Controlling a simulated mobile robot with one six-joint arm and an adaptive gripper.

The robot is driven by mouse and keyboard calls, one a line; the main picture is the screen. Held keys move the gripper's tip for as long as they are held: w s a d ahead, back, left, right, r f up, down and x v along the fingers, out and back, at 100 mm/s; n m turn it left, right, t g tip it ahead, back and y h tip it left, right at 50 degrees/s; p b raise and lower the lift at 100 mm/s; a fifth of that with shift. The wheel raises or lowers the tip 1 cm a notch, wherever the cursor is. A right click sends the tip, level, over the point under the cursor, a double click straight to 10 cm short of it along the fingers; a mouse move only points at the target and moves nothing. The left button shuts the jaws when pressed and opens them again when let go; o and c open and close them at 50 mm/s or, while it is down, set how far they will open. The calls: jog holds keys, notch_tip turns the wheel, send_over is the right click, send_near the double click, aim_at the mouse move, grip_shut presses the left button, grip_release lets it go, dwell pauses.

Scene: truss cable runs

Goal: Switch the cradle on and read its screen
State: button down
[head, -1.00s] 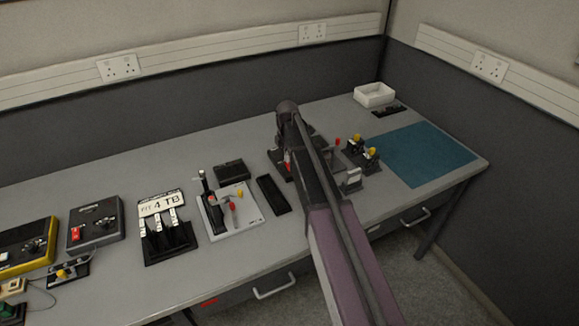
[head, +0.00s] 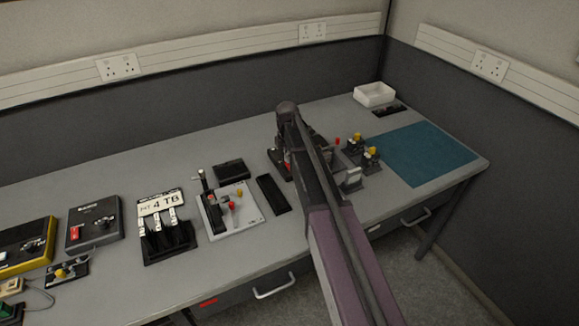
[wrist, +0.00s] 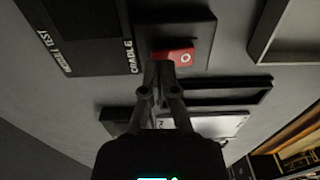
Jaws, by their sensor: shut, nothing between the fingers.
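The cradle (wrist: 118,60) is a black panel with white lettering, "CRADLE" and "TEST" among it, at the top left of the wrist view. Beside the lettering is a red rocker switch (wrist: 172,57) on a dark block, with a white "O" on its right part. My gripper (wrist: 160,70) is shut and empty. Its fingertips are right at the switch and overlap its lower left part; I cannot tell whether they touch it. In the head view my arm hides the switch and most of the cradle. No lit or readable screen shows.
Holders with yellow-topped parts (head: 370,155) stand right of my arm, before a blue mat (head: 425,153). A white tray (head: 374,94) is at the back. A narrow black tray (head: 273,194) and a white fixture board (head: 242,217) lie left of my arm.

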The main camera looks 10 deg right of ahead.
jog(key=shift+f+b, duration=0.45)
jog(key=shift+f, duration=0.05)
dwell(0.3)
jog(key=shift+r, duration=0.15)
jog(key=shift+r+p, duration=3.4)
jog(key=shift+p, duration=0.15)
jog(key=shift+s, duration=0.15)
jog(key=s+m, duration=2.1)
jog(key=s, duration=0.6)
jog(key=shift+s+d, duration=0.15)
jog(key=shift+s, duration=0.15)
